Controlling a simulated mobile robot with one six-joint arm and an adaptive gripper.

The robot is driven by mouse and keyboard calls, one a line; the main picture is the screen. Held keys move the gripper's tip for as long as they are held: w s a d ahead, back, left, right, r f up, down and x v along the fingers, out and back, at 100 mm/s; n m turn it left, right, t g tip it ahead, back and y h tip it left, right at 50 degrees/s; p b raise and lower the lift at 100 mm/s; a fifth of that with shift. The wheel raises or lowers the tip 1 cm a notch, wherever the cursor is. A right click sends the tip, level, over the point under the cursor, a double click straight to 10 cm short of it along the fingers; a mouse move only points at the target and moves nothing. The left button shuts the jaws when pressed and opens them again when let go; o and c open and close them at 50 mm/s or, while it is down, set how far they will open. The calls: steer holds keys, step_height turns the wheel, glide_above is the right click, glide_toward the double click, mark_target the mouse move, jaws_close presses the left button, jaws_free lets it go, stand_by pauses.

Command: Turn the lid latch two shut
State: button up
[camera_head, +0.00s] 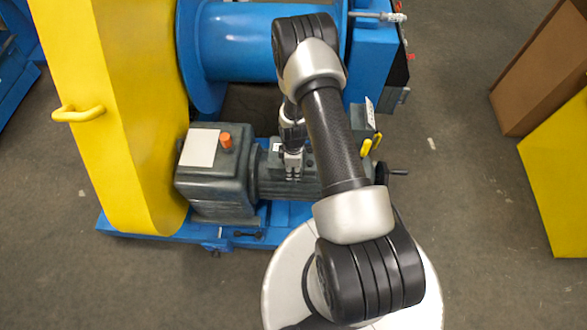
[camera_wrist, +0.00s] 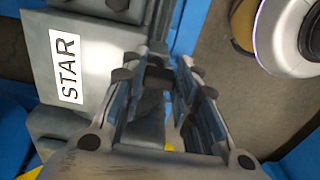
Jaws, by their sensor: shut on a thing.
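My gripper (camera_head: 293,176) points down at the dark grey motor housing (camera_head: 220,180), on its small box with a white label, right of the larger block. In the wrist view my gripper (camera_wrist: 158,75) has its two fingers closed around a small dark part (camera_wrist: 157,80), which looks like a lid latch. The fingers hide most of it, and I cannot read its angle or its number. The label (camera_wrist: 66,66) reading "STAR" lies left of the fingers.
The tall yellow guard (camera_head: 125,110) with a handle stands left. A blue drum (camera_head: 235,40) lies behind. Yellow levers (camera_head: 366,147) and a hand crank (camera_head: 397,172) are right of the motor. Brown and yellow boxes (camera_head: 560,170) stand far right, with clear floor between.

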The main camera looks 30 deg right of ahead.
stand_by(0.3)
steer(key=o, duration=1.1)
steer(key=shift+w, duration=0.1)
steer(key=shift+c, duration=0.2)
